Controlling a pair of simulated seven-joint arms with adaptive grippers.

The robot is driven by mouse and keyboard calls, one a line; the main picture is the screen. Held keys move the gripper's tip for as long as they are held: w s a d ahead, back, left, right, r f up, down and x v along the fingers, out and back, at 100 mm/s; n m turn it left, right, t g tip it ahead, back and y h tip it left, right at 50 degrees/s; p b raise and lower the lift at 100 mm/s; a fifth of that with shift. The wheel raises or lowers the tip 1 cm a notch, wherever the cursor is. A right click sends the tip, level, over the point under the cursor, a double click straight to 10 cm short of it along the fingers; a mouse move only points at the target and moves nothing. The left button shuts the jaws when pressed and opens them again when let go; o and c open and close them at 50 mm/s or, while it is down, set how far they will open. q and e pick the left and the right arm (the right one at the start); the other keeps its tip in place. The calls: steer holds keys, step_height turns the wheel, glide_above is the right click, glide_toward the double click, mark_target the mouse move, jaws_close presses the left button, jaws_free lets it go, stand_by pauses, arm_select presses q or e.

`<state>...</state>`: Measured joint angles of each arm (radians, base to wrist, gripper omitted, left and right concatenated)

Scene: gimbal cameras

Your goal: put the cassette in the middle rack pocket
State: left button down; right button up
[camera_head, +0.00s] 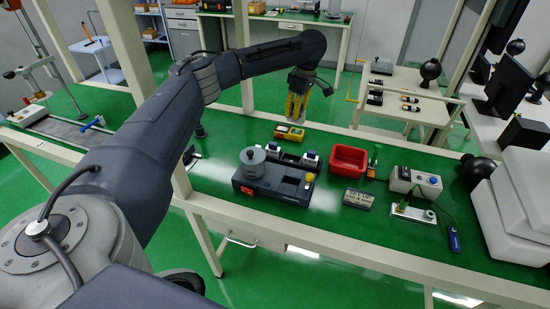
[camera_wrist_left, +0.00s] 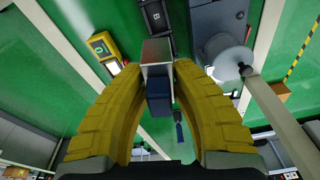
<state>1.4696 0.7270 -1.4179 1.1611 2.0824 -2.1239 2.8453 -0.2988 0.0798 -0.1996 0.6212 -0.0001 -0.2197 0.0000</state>
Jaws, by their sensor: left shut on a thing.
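My left gripper (camera_head: 298,108) hangs above the green bench in the head view, fingers pointing down. In the left wrist view, its yellow fingers (camera_wrist_left: 156,72) are shut on a dark blue block with a pale metal and brown end, apparently the cassette (camera_wrist_left: 158,88). In the head view, the fingers hide the cassette. A low dark rack (camera_head: 290,157) with white-and-blue parts lies below and in front of the gripper; its pockets are too small to make out. In the wrist view, a black part marked "B" (camera_wrist_left: 155,16) shows beyond the cassette. My right gripper is not in view.
A yellow meter (camera_head: 289,133) lies beside the rack. A dark machine with a grey cylinder (camera_head: 252,162) stands in front. A red bin (camera_head: 348,160) and a grey switch box (camera_head: 414,183) are to the right. A bench-frame post (camera_head: 172,130) rises at the left.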

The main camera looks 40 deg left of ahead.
arm_select(q)
steer(key=shift+s+a+n, duration=0.1)
steer(key=shift+a+n, duration=0.4)
steer(key=shift+n, duration=0.4)
steer(key=shift+f, duration=0.2)
step_height(320, 180, down, 20)
steer(key=shift+r, duration=0.15)
steer(key=c, duration=1.2)
jaws_free()
steer(key=shift+c, duration=0.2)
step_height(320, 180, up, 12)
steer(key=d, duration=0.1)
steer(key=shift+w+d, duration=0.25)
steer(key=shift+d, duration=0.15)
